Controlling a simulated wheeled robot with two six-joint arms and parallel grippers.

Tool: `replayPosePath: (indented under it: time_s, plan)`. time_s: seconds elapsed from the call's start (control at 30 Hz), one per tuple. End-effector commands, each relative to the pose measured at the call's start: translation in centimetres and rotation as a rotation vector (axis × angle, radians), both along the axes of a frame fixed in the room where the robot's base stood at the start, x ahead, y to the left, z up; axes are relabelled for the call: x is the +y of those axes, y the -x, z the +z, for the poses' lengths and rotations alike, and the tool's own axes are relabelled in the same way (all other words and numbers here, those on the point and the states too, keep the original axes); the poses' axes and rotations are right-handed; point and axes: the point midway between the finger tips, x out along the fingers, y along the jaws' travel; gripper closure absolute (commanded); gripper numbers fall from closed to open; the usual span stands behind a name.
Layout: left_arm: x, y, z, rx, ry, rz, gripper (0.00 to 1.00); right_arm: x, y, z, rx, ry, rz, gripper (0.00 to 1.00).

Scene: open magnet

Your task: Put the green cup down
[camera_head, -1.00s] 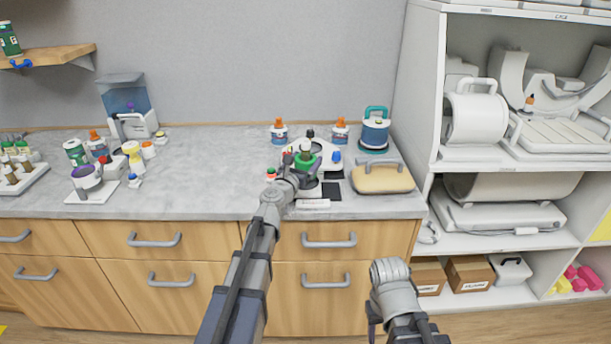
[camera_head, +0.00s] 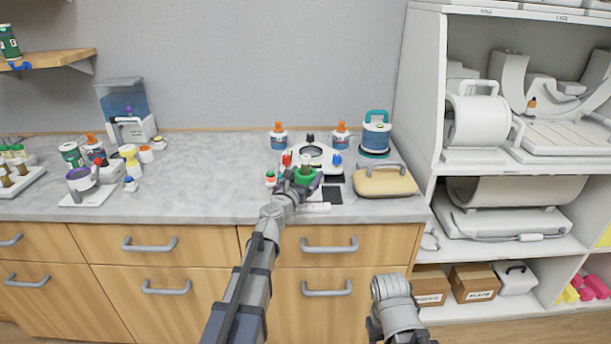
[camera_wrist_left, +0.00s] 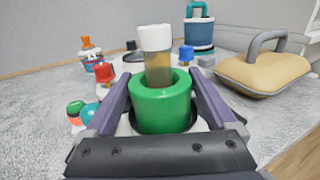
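The green cup (camera_head: 306,177) is at the end of my left arm, over the front of the counter by a white stand. In the left wrist view the green cup (camera_wrist_left: 160,103) is upright, between the two purple fingers of my left gripper (camera_wrist_left: 160,92), which press against its sides. A vial with a white cap (camera_wrist_left: 156,52) stands in the cup. The cup's underside is hidden, so I cannot tell if it touches the counter. Of my right arm only a grey part shows at the bottom; its fingers are not visible.
The white stand (camera_head: 322,153) with red and blue caps is just behind the cup. A tan case (camera_head: 385,182) and a blue-teal canister (camera_head: 376,136) stand to the right. Two orange-capped bottles (camera_head: 279,137) are behind. The counter (camera_head: 215,185) left of the cup is clear.

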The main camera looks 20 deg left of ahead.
Motion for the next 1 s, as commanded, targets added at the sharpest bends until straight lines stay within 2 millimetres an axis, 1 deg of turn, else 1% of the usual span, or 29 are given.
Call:
replayPosePath:
  time_s: [0.03, 0.07, 0.37, 0.53, 0.6, 0.77, 1.0]
  plan:
    - [0.0, 0.0, 0.1, 0.000, 0.000, 0.000, 0.03, 0.0, 0.0, 0.1, 0.000, 0.000, 0.000, 0.50]
    - [0.0, 0.0, 0.1, 0.000, 0.000, 0.000, 0.00, 0.0, 0.0, 0.1, 0.000, 0.000, 0.000, 0.50]
    - [0.0, 0.0, 0.2, 0.000, 0.000, 0.000, 0.00, 0.0, 0.0, 0.2, 0.000, 0.000, 0.000, 0.50]
    - [0.0, 0.0, 1.1, 0.000, 0.000, 0.000, 0.00, 0.0, 0.0, 1.1, 0.000, 0.000, 0.000, 0.50]
    - [0.1, 1.2, 0.7, 0.000, 0.000, 0.001, 0.00, 0.0, 0.0, 0.7, 0.000, 0.000, 0.000, 0.50]
    - [0.4, 4.1, 0.7, 0.000, 0.000, 0.000, 0.00, 0.0, 0.0, 0.7, 0.000, 0.000, 0.000, 0.50]
    - [0.9, 9.3, 0.7, 0.000, 0.000, 0.001, 0.00, 0.0, 0.0, 0.7, 0.000, 0.000, 0.000, 0.50]
